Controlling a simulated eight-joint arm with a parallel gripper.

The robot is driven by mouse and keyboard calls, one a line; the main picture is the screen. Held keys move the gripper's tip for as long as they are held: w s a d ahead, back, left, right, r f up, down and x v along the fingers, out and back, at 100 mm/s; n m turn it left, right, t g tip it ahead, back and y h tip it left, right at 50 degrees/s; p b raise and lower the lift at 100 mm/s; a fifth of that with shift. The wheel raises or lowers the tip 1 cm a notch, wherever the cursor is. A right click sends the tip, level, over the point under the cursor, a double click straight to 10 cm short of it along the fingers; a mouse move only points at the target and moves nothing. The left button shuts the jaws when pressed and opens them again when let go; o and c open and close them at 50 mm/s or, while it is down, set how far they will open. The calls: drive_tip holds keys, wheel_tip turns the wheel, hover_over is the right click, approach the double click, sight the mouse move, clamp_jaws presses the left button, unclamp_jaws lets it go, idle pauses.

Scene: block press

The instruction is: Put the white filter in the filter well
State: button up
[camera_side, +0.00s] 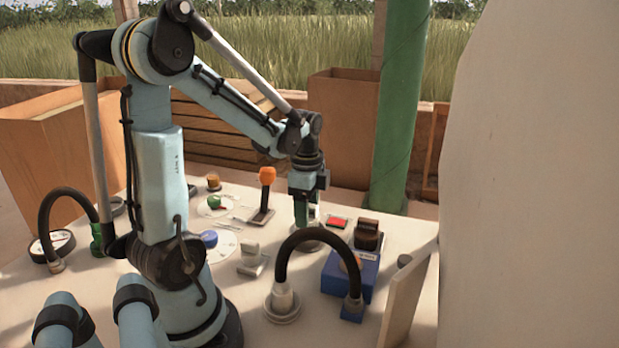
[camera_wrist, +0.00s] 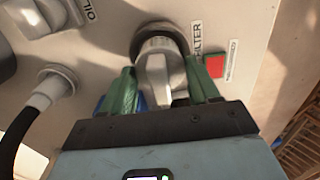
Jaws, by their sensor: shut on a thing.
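My gripper (camera_wrist: 163,82) has its two green fingers shut on the white filter (camera_wrist: 160,62), a pale rounded part with a raised grip, in the wrist view. The filter well (camera_wrist: 160,28) shows as a dark ring around the filter's far end, beside a label reading FILTER. The filter lines up with the ring, but I cannot tell how deep it sits. In the side view my gripper (camera_side: 304,212) points down at the table near the ring, and the filter is hidden there.
A red button (camera_side: 337,222) is close to the right of my gripper; it also shows in the wrist view (camera_wrist: 215,66). A black hose (camera_side: 310,236) arches in front, near a blue box (camera_side: 346,278). An orange-topped lever (camera_side: 267,176) stands to the left.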

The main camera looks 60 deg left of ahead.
drive_tip(key=shift+f, duration=1.15)
drive_tip(key=shift+f, duration=0.1)
drive_tip(key=o, duration=1.2)
wheel_tip(320, 180, up, 12)
drive_tip(key=shift+d, duration=0.35)
drive_tip(key=d+n+t, duration=0.2)
drive_tip(key=d+n, duration=0.1)
drive_tip(key=d, duration=0.2)
drive_tip(key=d+f+n+t, duration=0.1)
drive_tip(key=d+n+t, duration=0.1)
drive_tip(key=d, duration=0.4)
drive_tip(key=d+f+n+t, duration=0.1)
drive_tip(key=d+n+t, duration=0.2)
drive_tip(key=d+n, duration=0.1)
drive_tip(key=shift+w+d, duration=0.3)
drive_tip(key=shift+d, duration=0.35)
